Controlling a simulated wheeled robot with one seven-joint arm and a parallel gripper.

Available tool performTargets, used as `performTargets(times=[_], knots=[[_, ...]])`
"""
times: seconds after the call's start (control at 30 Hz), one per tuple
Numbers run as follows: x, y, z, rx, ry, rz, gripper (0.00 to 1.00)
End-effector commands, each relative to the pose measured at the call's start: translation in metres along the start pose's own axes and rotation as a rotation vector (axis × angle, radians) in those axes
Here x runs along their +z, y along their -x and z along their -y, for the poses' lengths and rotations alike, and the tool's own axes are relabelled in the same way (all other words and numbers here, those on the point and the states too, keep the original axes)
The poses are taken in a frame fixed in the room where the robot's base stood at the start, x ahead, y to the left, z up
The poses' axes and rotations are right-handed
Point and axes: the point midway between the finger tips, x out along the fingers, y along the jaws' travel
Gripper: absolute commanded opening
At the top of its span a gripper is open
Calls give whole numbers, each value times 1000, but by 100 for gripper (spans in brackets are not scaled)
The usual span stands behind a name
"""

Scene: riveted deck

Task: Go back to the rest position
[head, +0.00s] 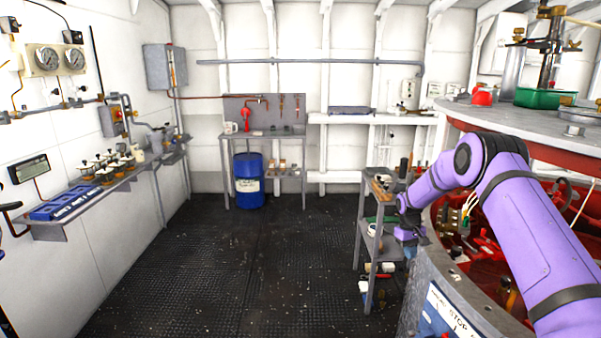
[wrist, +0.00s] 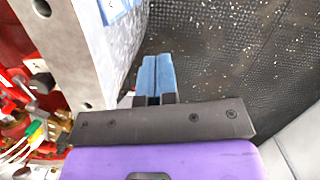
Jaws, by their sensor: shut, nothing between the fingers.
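My gripper (wrist: 157,76) shows in the wrist view with its two blue fingers together and nothing between them. It points down past the grey edge of the large round red machine (wrist: 20,75). In the head view my purple arm reaches in from the right and bends down beside the machine's grey panel (head: 440,300). The gripper's fingers are hard to make out in the head view.
A grey shelf cart (head: 366,238) with tools stands close to my arm. The round machine top (head: 530,118) holds a green tray (head: 545,98). A blue drum (head: 249,182) stands under the back workbench (head: 275,131). The dark floor (head: 240,270) in the middle is clear.

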Motion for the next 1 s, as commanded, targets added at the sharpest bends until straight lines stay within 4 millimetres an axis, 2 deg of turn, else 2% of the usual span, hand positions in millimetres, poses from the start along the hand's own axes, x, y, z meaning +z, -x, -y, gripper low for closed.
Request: performTargets(times=[0.03, 0.1, 0.27, 0.5, 0.7, 1.0], knots=[[6, 25, 2, 6, -4, -17, 0], [15, 54, 5, 12, -10, -36, 0], [42, 116, 13, 23, -27, -81, 0], [92, 198, 28, 37, -54, -149, 0], [142, 255, 45, 46, -78, -206, 0], [229, 320, 72, 52, -116, -293, 0]])
